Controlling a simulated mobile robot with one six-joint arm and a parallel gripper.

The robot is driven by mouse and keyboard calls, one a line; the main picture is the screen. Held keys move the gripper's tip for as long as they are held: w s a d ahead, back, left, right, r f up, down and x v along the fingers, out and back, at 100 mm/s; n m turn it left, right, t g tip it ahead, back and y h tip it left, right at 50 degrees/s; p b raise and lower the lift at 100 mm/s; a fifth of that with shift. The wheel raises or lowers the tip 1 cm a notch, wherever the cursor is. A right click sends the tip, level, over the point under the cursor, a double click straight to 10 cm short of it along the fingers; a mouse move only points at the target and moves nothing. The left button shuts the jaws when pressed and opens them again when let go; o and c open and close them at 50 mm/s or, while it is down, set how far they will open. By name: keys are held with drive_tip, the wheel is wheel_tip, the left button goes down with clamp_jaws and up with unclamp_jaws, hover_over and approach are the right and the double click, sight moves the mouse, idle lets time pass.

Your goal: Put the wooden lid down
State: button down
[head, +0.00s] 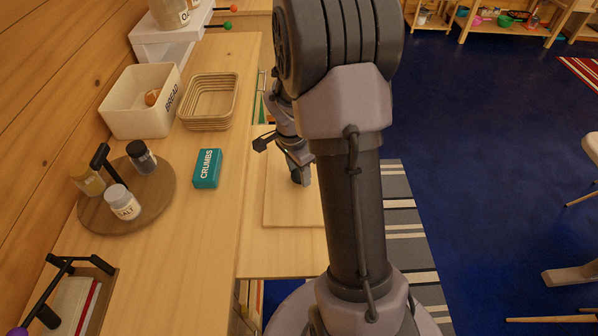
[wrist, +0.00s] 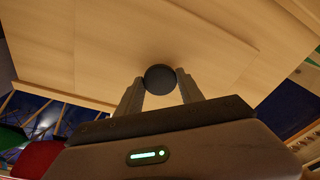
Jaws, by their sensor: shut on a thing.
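The wooden lid (head: 285,207) is a pale, flat, rectangular board, seen in the head view beside my arm, over a lower pale wood surface. My arm hides its right part. In the wrist view the lid (wrist: 110,50) has a round black knob (wrist: 160,78). My gripper (wrist: 160,85) is shut on this knob, one finger on each side. In the head view my gripper (head: 300,175) is over the lid. I cannot tell whether the lid touches the surface below.
The counter at left holds a teal crumbs box (head: 208,168), a wicker basket (head: 208,100), a white bread bin (head: 135,118) and a round turntable (head: 150,205) with jars. The lower wood surface (head: 280,258) is bare in front of the lid. Blue floor lies to the right.

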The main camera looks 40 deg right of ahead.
sight(295, 177)
drive_tip(key=c, duration=0.7)
unclamp_jaws()
drive_tip(key=shift+c, duration=0.2)
drive_tip(key=s+a+r+n+t+p, duration=0.15)
drive_tip(key=a+r, duration=0.35)
drive_tip(key=r, duration=0.5)
drive_tip(key=a+r+n+p, duration=0.2)
drive_tip(key=a+r+p, duration=0.15)
drive_tip(key=r, duration=0.65)
drive_tip(key=s+a+r+n+t+y, duration=0.1)
drive_tip(key=s+a+r+n+t, duration=0.1)
drive_tip(key=s+a+n, duration=0.3)
drive_tip(key=s+a+r+n+t+y, duration=0.2)
drive_tip(key=s+a+r+n, duration=0.2)
drive_tip(key=s+a, duration=0.4)
drive_tip(key=a+n, duration=0.1)
drive_tip(key=a, duration=0.2)
drive_tip(key=shift+s+r+n, duration=0.35)
drive_tip(key=shift+r, duration=0.05)
